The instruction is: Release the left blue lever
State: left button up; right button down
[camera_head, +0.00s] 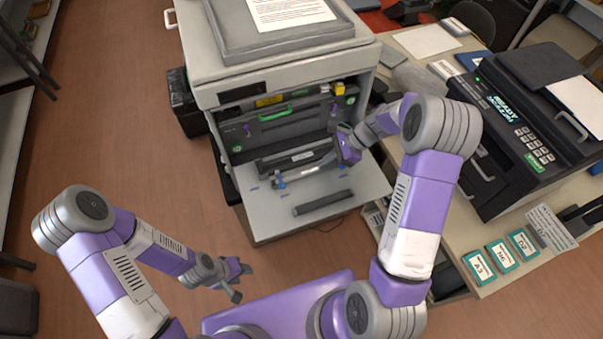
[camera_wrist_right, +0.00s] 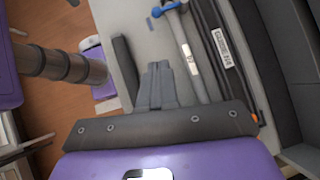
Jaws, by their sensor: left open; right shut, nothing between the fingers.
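The left blue lever (camera_head: 281,184) is a small blue piece at the left end of a dark cartridge unit (camera_head: 300,160) on the printer's lowered front door (camera_head: 360,195). A blue piece (camera_wrist_right: 168,9) also shows at the top of the right wrist view, beside the labelled unit (camera_wrist_right: 205,60). My right gripper (camera_head: 347,150) is at the right end of the unit, apart from the left lever. In the wrist view its fingers (camera_wrist_right: 157,80) are together and empty. My left gripper (camera_head: 236,282) is open and empty, low in front of the printer.
The printer (camera_head: 225,85) stands open, with a green-handled panel (camera_head: 275,114) inside. A loose dark bar (camera_head: 323,203) lies on the door's front part. A desk at the right holds a black device (camera_head: 530,120) and several teal-edged cards (camera_head: 502,256).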

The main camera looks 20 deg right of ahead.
aim_at(280, 181)
jog(key=x, duration=0.9)
jog(key=shift+w+a+f, duration=0.1)
jog(key=shift+a+f, duration=0.05)
jog(key=shift+f, duration=0.2)
jog(key=a, duration=0.3)
jog(key=shift+w+a+f, duration=0.1)
jog(key=shift+w+f, duration=0.15)
jog(key=shift+f, duration=0.05)
jog(key=shift+w+a+f, duration=0.1)
jog(key=shift+a, duration=0.25)
jog(key=shift+a, duration=0.1)
